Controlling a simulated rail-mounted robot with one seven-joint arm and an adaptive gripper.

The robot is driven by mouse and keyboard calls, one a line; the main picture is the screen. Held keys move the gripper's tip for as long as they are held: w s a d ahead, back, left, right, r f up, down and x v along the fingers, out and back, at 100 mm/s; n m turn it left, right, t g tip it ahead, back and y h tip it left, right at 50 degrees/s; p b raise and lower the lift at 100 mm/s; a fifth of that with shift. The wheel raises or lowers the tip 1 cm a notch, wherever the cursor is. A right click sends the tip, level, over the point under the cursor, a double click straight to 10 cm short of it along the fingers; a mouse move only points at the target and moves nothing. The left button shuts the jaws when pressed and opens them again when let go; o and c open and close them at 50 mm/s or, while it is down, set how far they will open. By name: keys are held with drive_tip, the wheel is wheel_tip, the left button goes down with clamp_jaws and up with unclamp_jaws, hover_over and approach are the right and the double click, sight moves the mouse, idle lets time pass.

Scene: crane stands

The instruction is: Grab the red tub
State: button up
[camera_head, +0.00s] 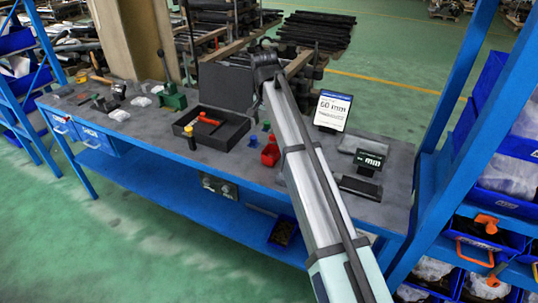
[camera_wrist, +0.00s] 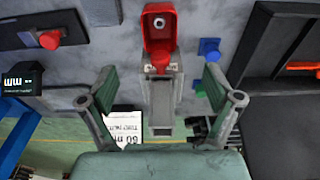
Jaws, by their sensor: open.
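The red tub (camera_head: 270,152) stands on the grey bench top, just left of my arm in the head view. In the wrist view the red tub (camera_wrist: 160,25) is at the top middle, with a round light spot inside it and a smaller red part below it. My gripper (camera_wrist: 162,88) is open and empty, its two green-padded fingers spread left and right. The tub lies beyond the fingertips, roughly centred between them and not touching either. In the head view I cannot make out the fingers.
Small blue pieces (camera_wrist: 209,47) lie beside the tub. An open black case (camera_head: 211,128) with a red-headed hammer is to its left. A sign (camera_head: 332,110) and a small black display (camera_head: 369,162) stand to the right. A red knob (camera_wrist: 48,38) shows in the wrist view.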

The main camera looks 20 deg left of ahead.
drive_tip(key=p, duration=0.2)
hover_over(272, 156)
drive_tip(key=s, duration=0.1)
drive_tip(key=f, duration=0.7)
drive_tip(key=shift+a+f, duration=0.25)
drive_tip(key=shift+f, duration=0.15)
drive_tip(key=shift+w+d+f+p, duration=0.15)
drive_tip(key=shift+f+p, duration=0.1)
drive_tip(key=shift+f, duration=0.6)
drive_tip(key=shift+w+a+f+p, duration=0.1)
drive_tip(key=shift+f+p, duration=0.2)
drive_tip(key=shift+f, duration=0.6)
drive_tip(key=shift+w+d+f+p, duration=0.15)
drive_tip(key=shift+f+p, duration=0.1)
drive_tip(key=shift+f, duration=0.6)
drive_tip(key=c, duration=1.3)
